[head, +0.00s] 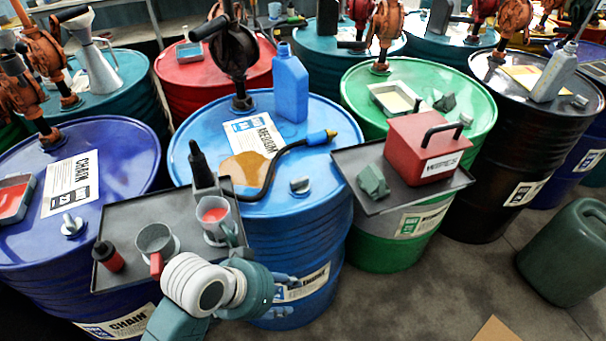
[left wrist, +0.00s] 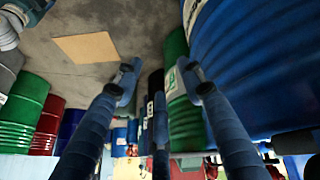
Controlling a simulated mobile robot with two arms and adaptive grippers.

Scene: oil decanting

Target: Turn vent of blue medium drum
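The blue medium drum (head: 330,215) stands in the middle of the head view, its top label reading MEDIUM. Its vent is a small grey cap (head: 300,186) on the front right of the lid. My left gripper (head: 288,279) is in front of the drum's side, below the lid rim and apart from the vent. Its fingers are small and partly lost against the blue drum there. In the left wrist view the fingers (left wrist: 160,82) are spread with nothing between them, and a blue drum wall (left wrist: 250,60) is close on the right. My right gripper is not in view.
A grey tray (head: 130,215) with cups and a dark bottle is left of the vent. Another tray (head: 350,165) bears a red wipes box (head: 425,147) to its right.

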